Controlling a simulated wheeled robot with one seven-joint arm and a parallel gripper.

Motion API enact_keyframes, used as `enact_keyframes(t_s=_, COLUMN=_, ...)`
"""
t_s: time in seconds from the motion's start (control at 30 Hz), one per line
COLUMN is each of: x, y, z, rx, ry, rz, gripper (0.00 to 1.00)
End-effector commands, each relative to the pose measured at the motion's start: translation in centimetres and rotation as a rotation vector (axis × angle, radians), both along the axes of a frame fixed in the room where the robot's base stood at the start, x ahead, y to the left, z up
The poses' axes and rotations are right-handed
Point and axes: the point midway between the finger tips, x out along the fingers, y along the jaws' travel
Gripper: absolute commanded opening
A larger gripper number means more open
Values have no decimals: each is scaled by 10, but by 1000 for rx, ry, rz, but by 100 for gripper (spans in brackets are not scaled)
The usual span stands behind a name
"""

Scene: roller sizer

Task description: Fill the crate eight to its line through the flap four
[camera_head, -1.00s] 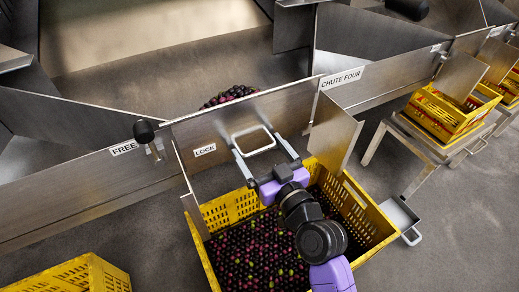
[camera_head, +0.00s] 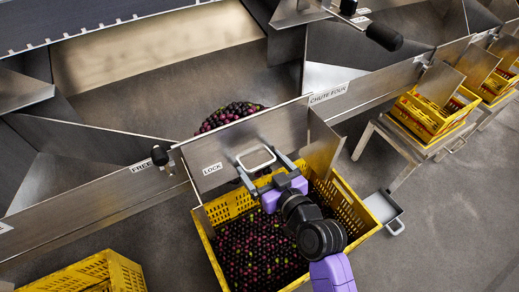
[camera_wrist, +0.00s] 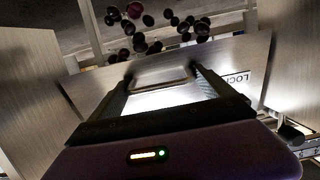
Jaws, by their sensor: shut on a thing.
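The flap (camera_head: 240,140) under the CHUTE FOUR label is a metal plate with a pale loop handle (camera_head: 256,160). My gripper (camera_head: 257,162) is shut on this handle; the wrist view shows its fingers (camera_wrist: 162,78) at the handle's two sides. A heap of dark purple fruit (camera_head: 230,114) lies behind the flap in the chute. Below the flap stands a yellow crate (camera_head: 208,252) holding many dark fruits with some pink and green ones (camera_head: 255,250). My arm covers part of it. I cannot read its number or see its line. In the wrist view, loose fruits (camera_wrist: 140,38) show beyond the plate's edge.
A black-knobbed lever (camera_head: 160,156) stands between the FREE and LOCK labels. A second yellow crate (camera_head: 105,275) is at lower left. More yellow crates (camera_head: 430,118) sit on stands at right. A grey handled scoop or tray (camera_head: 382,208) is beside the filled crate.

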Motion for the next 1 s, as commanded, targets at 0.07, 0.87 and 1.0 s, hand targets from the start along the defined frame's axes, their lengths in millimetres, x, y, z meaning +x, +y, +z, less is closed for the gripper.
enact_keyframes(t_s=0.07, x=-7, y=2, z=13, rx=-19, ry=37, rz=10, gripper=19)
enact_keyframes(t_s=0.87, x=-28, y=-10, z=23, rx=-148, ry=230, rz=14, gripper=19)
enact_keyframes(t_s=1.0, x=-28, y=-10, z=22, rx=-150, ry=235, rz=14, gripper=19)
